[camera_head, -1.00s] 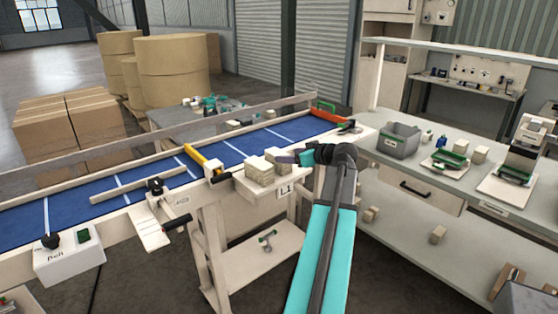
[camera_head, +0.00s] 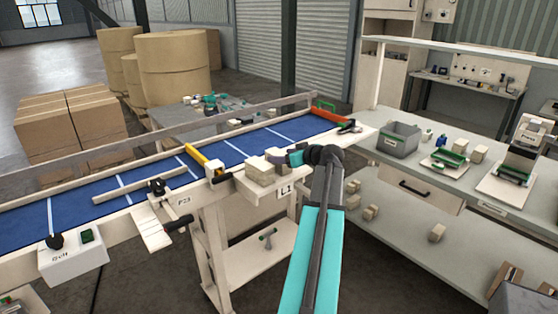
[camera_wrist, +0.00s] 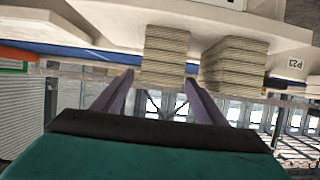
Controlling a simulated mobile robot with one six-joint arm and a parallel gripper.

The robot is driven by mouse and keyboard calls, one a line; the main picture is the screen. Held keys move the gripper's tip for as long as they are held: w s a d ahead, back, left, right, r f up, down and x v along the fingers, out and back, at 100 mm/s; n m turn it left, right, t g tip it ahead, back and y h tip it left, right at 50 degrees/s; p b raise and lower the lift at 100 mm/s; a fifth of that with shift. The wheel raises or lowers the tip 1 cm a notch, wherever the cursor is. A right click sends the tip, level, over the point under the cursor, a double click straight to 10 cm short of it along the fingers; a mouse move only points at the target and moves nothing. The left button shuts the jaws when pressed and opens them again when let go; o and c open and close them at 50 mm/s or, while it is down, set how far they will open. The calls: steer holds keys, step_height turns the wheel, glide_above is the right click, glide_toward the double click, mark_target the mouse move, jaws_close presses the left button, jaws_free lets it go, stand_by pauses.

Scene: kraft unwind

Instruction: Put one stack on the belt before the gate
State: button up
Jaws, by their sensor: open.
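Pale paper stacks (camera_head: 261,171) stand on a small cream shelf (camera_head: 283,195) marked L1 at the near side of the blue belt (camera_head: 233,153). The wrist view, which looks upside down, shows two layered stacks side by side, one on the left (camera_wrist: 165,50) and one on the right (camera_wrist: 232,62). My gripper (camera_wrist: 159,78) is open, its purple fingers either side of the left stack's end. I cannot tell how deep the stack sits between them. In the head view my gripper (camera_head: 283,157) is at the stacks' right side, partly hidden. The yellow gate bar (camera_head: 203,158) crosses the belt left of the stacks.
A low rail (camera_head: 140,185) lies along the belt. A control box (camera_head: 73,260) stands at the near left edge. A bench with a grey bin (camera_head: 399,141) is on the right. An orange-red bar (camera_head: 331,116) closes the belt's far end.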

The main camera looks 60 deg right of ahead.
mark_target(278, 153)
steer(key=shift+p+x, duration=0.55)
steer(key=shift+x, duration=1)
steer(key=shift+c, duration=0.5)
steer(key=c, duration=1.2)
steer(key=shift+r, duration=0.15)
steer(key=shift+d+r+b, duration=0.1)
steer(key=shift+r+b, duration=0.8)
steer(key=shift+r, duration=0.6)
steer(key=s+a+b, duration=0.1)
steer(key=s+a, duration=0.2)
steer(key=s, duration=0.1)
steer(key=s+a+r+b, duration=0.1)
steer(key=s+a+b, duration=0.1)
steer(key=s+a, duration=0.1)
steer(key=s+a+b, duration=0.1)
steer(key=s+a, duration=0.2)
steer(key=s, duration=0.3)
steer(key=shift+a+r, duration=0.25)
steer(key=shift+r, duration=0.15)
